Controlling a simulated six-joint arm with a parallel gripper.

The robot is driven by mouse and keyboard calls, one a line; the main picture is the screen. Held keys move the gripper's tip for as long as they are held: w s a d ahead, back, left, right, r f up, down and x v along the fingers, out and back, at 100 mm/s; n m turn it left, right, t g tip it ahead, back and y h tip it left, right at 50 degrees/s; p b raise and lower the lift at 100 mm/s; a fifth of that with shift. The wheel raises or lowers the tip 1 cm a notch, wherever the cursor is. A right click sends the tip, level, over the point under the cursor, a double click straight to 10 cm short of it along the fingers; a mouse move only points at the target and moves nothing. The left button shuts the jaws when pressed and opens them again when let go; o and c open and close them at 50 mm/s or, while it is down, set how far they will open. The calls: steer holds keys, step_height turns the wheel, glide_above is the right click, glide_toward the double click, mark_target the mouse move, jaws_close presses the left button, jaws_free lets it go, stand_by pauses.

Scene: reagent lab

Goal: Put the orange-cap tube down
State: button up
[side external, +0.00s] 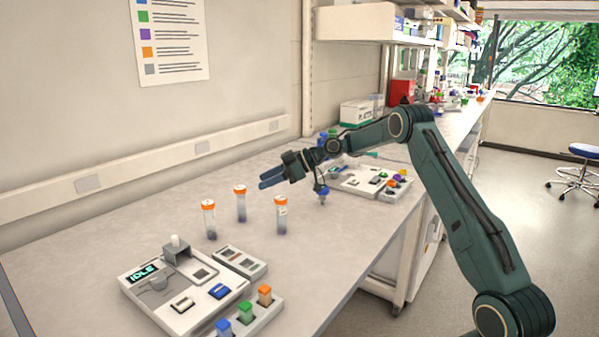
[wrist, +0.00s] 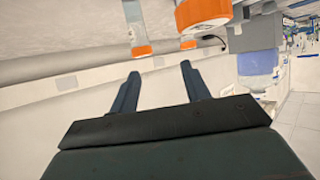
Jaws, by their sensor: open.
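Three clear tubes with orange caps and dark contents stand upright and apart on the bench: a left one (side external: 209,221), a middle one (side external: 240,204) and a right one (side external: 281,215). I cannot tell which one the task means. My gripper (side external: 263,179) is open and empty, above and behind the right tube, with its fingers pointing left. In the wrist view, my open fingers (wrist: 160,69) have nothing between them. Three orange caps show beyond the fingertips: a large one (wrist: 203,12), a left one (wrist: 142,51) and a small one (wrist: 188,44).
A white device reading IDLE (side external: 143,273) stands at the front, beside a rack with blue, green and orange caps (side external: 265,294). Another white station (side external: 345,184) lies behind my gripper, with a blue item (side external: 321,190) near it. The bench left of the tubes is clear.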

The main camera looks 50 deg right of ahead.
steer(key=s+a+r+m+g+h, duration=0.3)
steer(key=s+a+r+h, duration=0.2)
steer(key=s+a+r, duration=0.95)
steer(key=s+a+f+m+h, duration=0.1)
steer(key=s+f+m, duration=0.1)
steer(key=s, duration=1.2)
steer(key=s+a+f+m+g+h, duration=0.1)
steer(key=s+f+m+h, duration=0.1)
steer(key=s, duration=1.3)
step_height(320, 180, down, 3)
steer(key=shift+a+r+m, duration=0.2)
steer(key=shift+a+m, duration=0.2)
steer(key=shift+m, duration=0.1)
steer(key=shift+o, duration=1.1)
steer(key=shift+w, duration=0.1)
